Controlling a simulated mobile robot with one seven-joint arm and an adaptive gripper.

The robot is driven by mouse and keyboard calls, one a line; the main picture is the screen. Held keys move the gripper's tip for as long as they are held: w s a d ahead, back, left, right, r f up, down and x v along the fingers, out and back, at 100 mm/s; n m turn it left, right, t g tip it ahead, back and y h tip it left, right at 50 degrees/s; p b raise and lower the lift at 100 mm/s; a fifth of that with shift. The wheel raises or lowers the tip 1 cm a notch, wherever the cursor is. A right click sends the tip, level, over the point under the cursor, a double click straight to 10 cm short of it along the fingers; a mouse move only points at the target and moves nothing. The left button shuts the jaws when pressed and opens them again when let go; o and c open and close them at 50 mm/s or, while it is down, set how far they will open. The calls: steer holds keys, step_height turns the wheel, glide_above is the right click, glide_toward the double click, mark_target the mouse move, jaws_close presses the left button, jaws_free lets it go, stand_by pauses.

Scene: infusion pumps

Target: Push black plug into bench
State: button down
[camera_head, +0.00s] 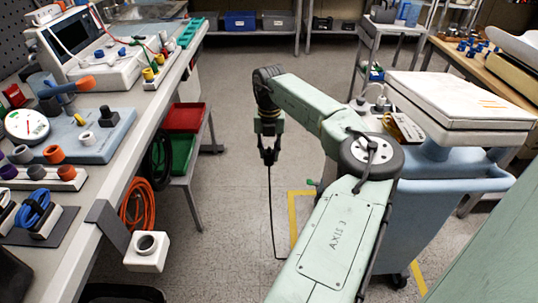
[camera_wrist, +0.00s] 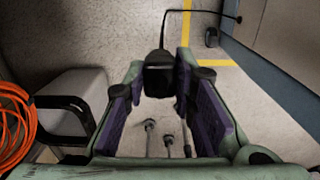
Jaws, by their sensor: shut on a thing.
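My gripper (camera_head: 268,153) hangs over the floor in the aisle, to the right of the bench (camera_head: 90,215) and apart from it. It is shut on the black plug (camera_wrist: 159,73), which shows between the purple-padded fingers in the wrist view. A thin black cable (camera_head: 271,212) runs from the plug down to the floor. A white block with a round dark-rimmed opening (camera_head: 147,250) sticks out from the bench's near edge, below and left of my gripper in the head view. The plug's prongs cannot be made out in the head view.
An orange cable coil (camera_head: 138,203) hangs under the bench edge. Red (camera_head: 185,118) and green bins stand on a lower shelf. A blue cart (camera_head: 385,208) stands to the right. The floor between bench and cart is open.

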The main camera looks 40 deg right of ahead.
step_height(320, 180, up, 16)
steer(key=p, duration=0.7)
steer(key=s+a+b, duration=0.1)
steer(key=s+a, duration=0.3)
steer(key=a, duration=1)
steer(key=s+a+b, duration=0.1)
steer(key=s+a, duration=0.3)
steer(key=a, duration=0.9)
steer(key=s+a+b, duration=0.1)
steer(key=s+a, duration=0.3)
steer(key=a, duration=1)
steer(key=shift+w+f+b, duration=0.15)
steer(key=shift+f+b, duration=1.2)
steer(key=shift+b, duration=0.25)
steer(key=shift+w+f+b, duration=0.1)
steer(key=shift+f+b, duration=1.25)
steer(key=shift+b, duration=0.25)
steer(key=shift+w+d+b, duration=0.1)
steer(key=shift+d+b, duration=0.05)
steer(key=shift+b, duration=0.3)
steer(key=shift+b, duration=0.35)
steer(key=shift+f+b, duration=0.7)
steer(key=shift+b, duration=0.15)
